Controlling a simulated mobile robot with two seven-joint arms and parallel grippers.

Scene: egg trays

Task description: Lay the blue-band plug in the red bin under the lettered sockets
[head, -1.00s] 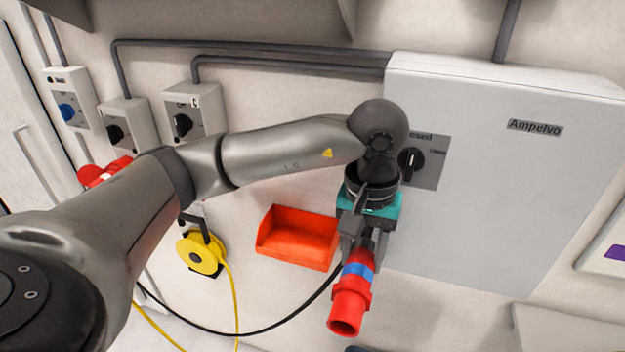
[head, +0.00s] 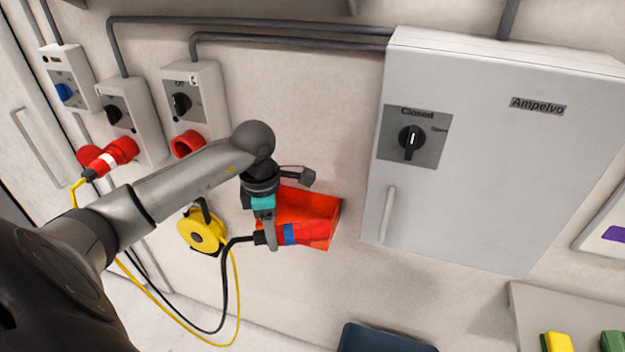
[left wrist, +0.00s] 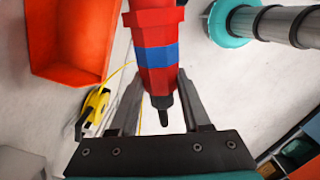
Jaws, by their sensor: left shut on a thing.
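The blue-band plug (head: 308,232) is red with a blue ring and a black cable at its rear. My left gripper (head: 268,236) is shut on its rear part and holds it sideways, mouth to the right. In the left wrist view the plug (left wrist: 154,58) sits between the fingers (left wrist: 158,108). The red bin (head: 322,207) is on the wall behind the plug, which overlaps its front in the head view. In the left wrist view the red bin (left wrist: 75,45) lies left of the plug, with a gap between. The lettered socket (head: 187,145) shows at upper left. My right gripper is not in view.
Other socket boxes (head: 130,105) hang further left, one with a red plug (head: 113,154) in it. A yellow cable reel (head: 203,230) hangs left of the bin. A grey cabinet (head: 480,160) stands out to the right. The black cable hangs in a loop below.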

